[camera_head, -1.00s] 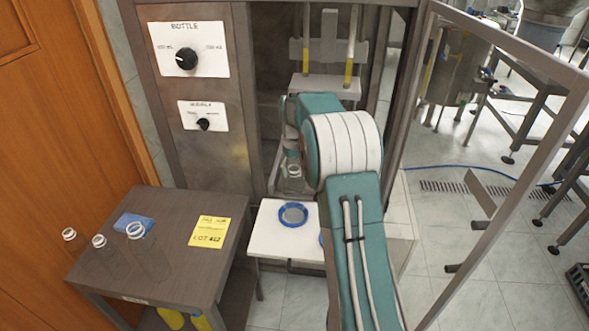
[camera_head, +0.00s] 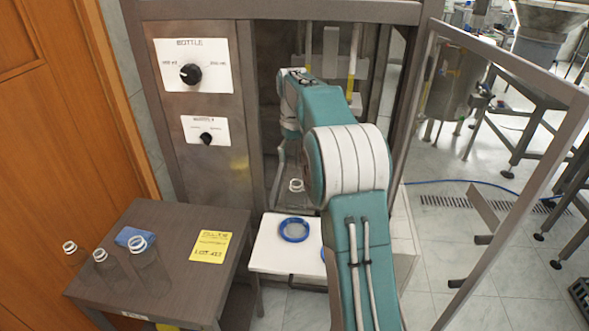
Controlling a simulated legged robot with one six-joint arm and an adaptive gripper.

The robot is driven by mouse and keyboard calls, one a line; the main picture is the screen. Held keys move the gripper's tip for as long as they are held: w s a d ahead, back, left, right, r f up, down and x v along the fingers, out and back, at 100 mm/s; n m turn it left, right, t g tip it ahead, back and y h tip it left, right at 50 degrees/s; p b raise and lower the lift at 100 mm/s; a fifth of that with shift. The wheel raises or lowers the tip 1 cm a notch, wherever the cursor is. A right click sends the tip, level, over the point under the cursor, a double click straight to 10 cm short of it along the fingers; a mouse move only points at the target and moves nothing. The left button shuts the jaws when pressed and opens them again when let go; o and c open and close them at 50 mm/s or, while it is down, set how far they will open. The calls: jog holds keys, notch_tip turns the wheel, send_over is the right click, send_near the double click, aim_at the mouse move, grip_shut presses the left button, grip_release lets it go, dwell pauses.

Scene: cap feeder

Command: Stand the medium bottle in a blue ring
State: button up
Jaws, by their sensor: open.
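A second blue ring is mostly hidden behind my arm, with only a sliver showing. Three more clear bottles stand on the dark side table: a left one (camera_head: 70,248), a middle one (camera_head: 101,262) and a larger right one (camera_head: 145,262). Which bottle is the medium one is unclear. My gripper (camera_head: 288,138) is open, above the bottle in the machine and apart from it; its fingers are hard to see.
A panel with a bottle dial (camera_head: 190,74) is left of the opening. An open framed door (camera_head: 505,190) stands at the right.

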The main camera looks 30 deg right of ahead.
jog(key=s+a+r+t, duration=0.1)
jog(key=s+a+r, duration=0.4)
jog(key=s, duration=0.3)
jog(key=s+a+r+t, duration=0.2)
jog(key=s+a+r, duration=0.3)
jog(key=s+a, duration=0.15)
jog(key=s+a+f+t, duration=0.1)
jog(key=s+a+f, duration=0.1)
jog(key=s, duration=0.8)
jog(key=s+a+f+t, duration=0.1)
jog(key=s+a+f, duration=0.2)
jog(key=s, duration=0.6)
jog(key=shift+s+a+f+t, duration=0.15)
jog(key=shift+s+f+t, duration=0.2)
jog(key=shift+f, duration=0.2)
